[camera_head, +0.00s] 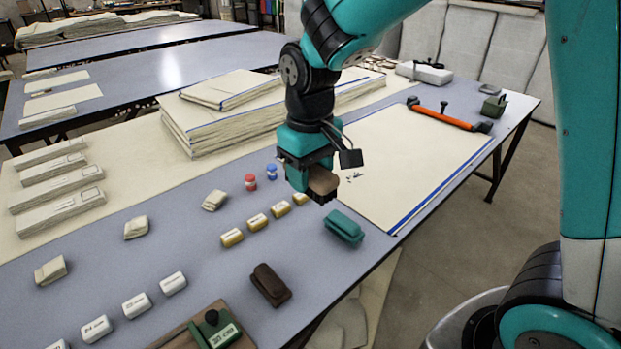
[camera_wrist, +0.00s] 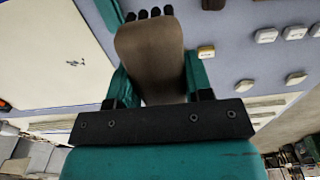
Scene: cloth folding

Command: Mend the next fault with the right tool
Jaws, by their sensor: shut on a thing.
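My gripper (camera_head: 312,192) is shut on a brown, brush-like tool (camera_head: 323,181) and holds it above the table. In the wrist view the brown tool (camera_wrist: 150,55) sits between the jaws, with several dark tips at its far end. A cream cloth with blue edge stripes (camera_head: 425,150) lies flat to the right of my gripper. Small dark specks (camera_head: 354,177) mark its near left part, and they also show in the wrist view (camera_wrist: 75,63). A green tool (camera_head: 344,227) and a dark brown tool (camera_head: 270,285) lie on the table nearer the front edge.
An orange bar (camera_head: 440,115) lies across the cloth's far end. Cloth stacks (camera_head: 230,110) stand behind my gripper. Red (camera_head: 250,182) and blue (camera_head: 271,171) spools, yellow blocks (camera_head: 257,222) and white labelled blocks (camera_head: 136,305) lie left. A green device (camera_head: 217,332) is at the front.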

